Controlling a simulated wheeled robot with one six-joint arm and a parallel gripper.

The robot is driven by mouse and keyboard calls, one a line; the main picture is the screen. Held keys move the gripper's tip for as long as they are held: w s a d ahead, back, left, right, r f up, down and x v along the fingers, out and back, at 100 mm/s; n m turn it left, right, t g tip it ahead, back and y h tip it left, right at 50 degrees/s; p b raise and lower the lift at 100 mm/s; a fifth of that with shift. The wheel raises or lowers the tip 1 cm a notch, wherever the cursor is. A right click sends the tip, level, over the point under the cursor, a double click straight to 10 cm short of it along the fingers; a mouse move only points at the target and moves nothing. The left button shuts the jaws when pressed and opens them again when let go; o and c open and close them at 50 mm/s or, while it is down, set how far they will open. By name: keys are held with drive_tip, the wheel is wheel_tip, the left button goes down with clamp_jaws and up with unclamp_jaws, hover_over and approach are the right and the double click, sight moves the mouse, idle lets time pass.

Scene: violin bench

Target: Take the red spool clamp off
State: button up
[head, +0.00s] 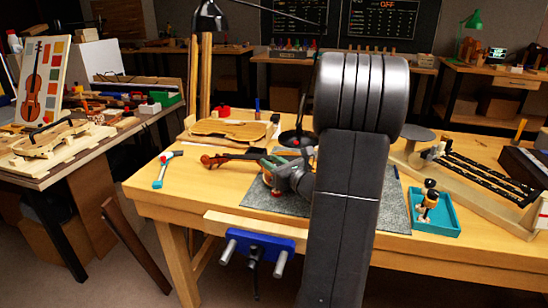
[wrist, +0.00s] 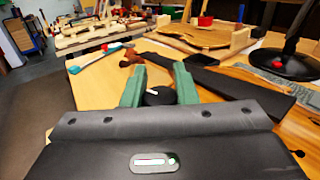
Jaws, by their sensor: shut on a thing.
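My gripper (head: 270,172) is low over the work mat on the bench, at the instrument. In the wrist view its two green fingers (wrist: 160,82) are closed around a round black knob (wrist: 158,97) with a white mark. I cannot tell whether this knob belongs to the red spool clamp; no red shows on it, and what lies beneath is hidden. A violin (head: 232,157) lies with its brown scroll to the left; its body is hidden by my arm. In the wrist view the scroll (wrist: 130,57) is beyond the fingers, and a long black fingerboard (wrist: 238,87) runs to the right.
A black lamp base (head: 296,138) stands behind the violin. A wooden plate (head: 228,129) and a red piece (head: 222,111) are at the back left. A teal-handled hammer (head: 163,170) lies left. A teal tray (head: 436,221) is on the right. The bench's front left is clear.

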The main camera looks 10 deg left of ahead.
drive_tip(key=shift+s+a+n+g+y+p, duration=0.15)
drive_tip(key=shift+n+g+y+p, duration=0.4)
drive_tip(key=shift+n+g+y, duration=0.7)
drive_tip(key=shift+g+h, duration=0.25)
drive_tip(key=shift+g, duration=0.1)
drive_tip(key=o, duration=1)
drive_tip(key=v, duration=1.4)
drive_tip(key=shift+p, duration=0.35)
